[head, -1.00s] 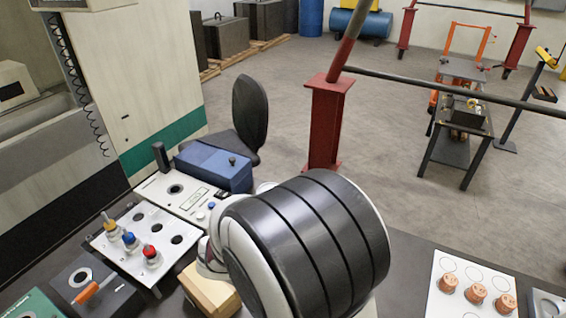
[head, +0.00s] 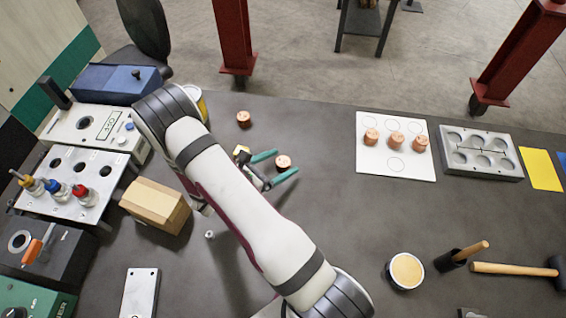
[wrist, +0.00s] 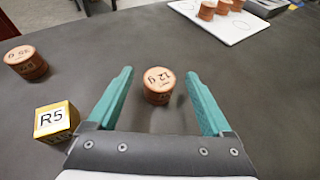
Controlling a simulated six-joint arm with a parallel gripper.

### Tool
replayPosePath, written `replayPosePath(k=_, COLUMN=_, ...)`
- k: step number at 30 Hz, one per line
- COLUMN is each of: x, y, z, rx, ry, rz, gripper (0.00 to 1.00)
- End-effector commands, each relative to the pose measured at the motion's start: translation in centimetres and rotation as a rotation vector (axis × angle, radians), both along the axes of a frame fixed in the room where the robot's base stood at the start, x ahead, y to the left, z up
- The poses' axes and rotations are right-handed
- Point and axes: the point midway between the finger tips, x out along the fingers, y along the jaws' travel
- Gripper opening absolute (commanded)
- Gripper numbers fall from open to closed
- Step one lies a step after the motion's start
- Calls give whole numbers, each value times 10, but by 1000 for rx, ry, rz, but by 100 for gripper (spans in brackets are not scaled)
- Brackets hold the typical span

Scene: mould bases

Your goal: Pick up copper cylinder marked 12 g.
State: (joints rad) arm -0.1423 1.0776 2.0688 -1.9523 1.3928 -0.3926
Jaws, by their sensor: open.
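The copper cylinder marked 12 g (wrist: 158,86) stands upright on the dark table, its marking readable on top in the wrist view. It also shows in the head view (head: 283,162). My gripper (head: 277,164) is open, with its green fingers on either side of the cylinder; in the wrist view the fingers (wrist: 160,80) show a gap on both sides of it. Whether the fingers are at the cylinder's height is hard to tell. Another copper cylinder (wrist: 26,62), its label upside down and seeming to read 35 g, stands to the left; it also shows in the head view (head: 244,119).
A yellow block marked R5 (wrist: 57,121) sits left of my gripper. A white card (head: 385,166) with several copper cylinders lies to the right, beside a grey mould tray (head: 508,172). A cardboard-coloured box (head: 155,205) is at left. Table between gripper and card is clear.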

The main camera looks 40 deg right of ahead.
Motion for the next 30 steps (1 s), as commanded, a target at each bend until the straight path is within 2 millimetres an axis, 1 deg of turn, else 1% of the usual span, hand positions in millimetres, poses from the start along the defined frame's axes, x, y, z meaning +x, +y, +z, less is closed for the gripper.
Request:
replayPosePath(k=1, x=0, y=-8, z=-3, rx=0, ry=1, rz=-4, gripper=84)
replayPosePath(k=3, x=1, y=-15, z=-6, rx=1, ry=0, rz=-3, gripper=84)
replayPosePath(k=10, x=2, y=-17, z=-7, rx=1, ry=-1, rz=0, gripper=84)
replayPosePath(k=24, x=2, y=-16, z=-6, rx=1, ry=0, rz=-1, gripper=0)
replayPosePath(k=30, x=2, y=-16, z=-6, rx=0, ry=-1, rz=-2, gripper=0)
